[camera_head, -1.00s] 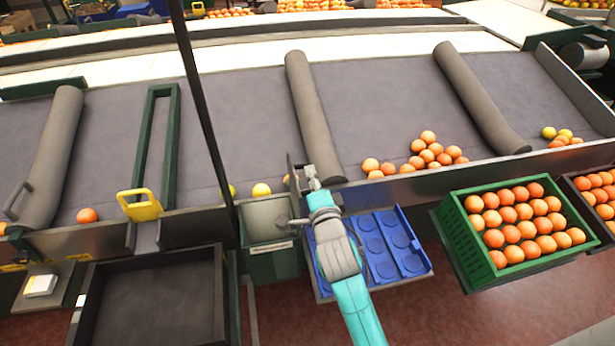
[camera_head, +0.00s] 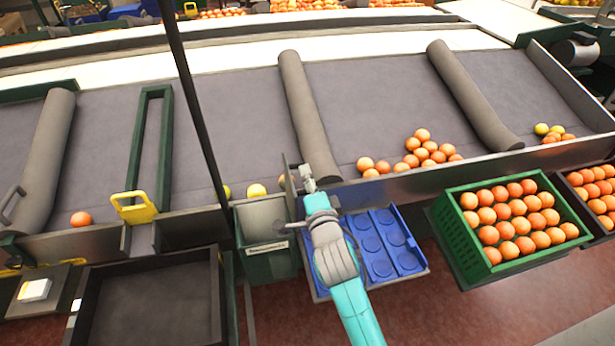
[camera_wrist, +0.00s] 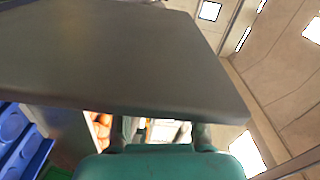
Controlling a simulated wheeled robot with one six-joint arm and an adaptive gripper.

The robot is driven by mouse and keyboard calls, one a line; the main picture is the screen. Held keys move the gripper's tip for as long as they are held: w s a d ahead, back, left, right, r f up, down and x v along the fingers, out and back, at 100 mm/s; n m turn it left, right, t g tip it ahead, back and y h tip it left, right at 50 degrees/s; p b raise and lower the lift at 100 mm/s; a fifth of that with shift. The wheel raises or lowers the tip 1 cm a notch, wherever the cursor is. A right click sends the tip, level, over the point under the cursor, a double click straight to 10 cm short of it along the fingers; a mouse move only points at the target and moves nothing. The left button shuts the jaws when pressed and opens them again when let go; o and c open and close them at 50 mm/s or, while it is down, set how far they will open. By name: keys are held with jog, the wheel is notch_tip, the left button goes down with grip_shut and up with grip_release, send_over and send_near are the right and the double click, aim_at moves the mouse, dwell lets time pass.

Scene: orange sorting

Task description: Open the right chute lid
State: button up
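In the head view a thin grey plate (camera_head: 289,176), which looks like the right chute lid, stands edge-on at the belt's front rail, above the gap between the green bin and the blue tray. My gripper (camera_head: 307,180) is right beside it, at its right side. In the wrist view a broad dark grey plate (camera_wrist: 120,55) fills the upper left and crosses in front of my gripper (camera_wrist: 160,132). The finger bases show apart below its edge. The fingertips are hidden, so I cannot tell their opening or whether they hold the plate.
A green bin (camera_head: 270,264) and a blue tray (camera_head: 412,262) stand below the rail. A green crate of oranges (camera_head: 461,242) is to the right. A yellow handle (camera_head: 133,207) on a green frame is to the left. A dark pole (camera_head: 196,110) rises left of my arm.

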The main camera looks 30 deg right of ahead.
jog(key=v, duration=1.1)
jog(key=shift+s, duration=0.1)
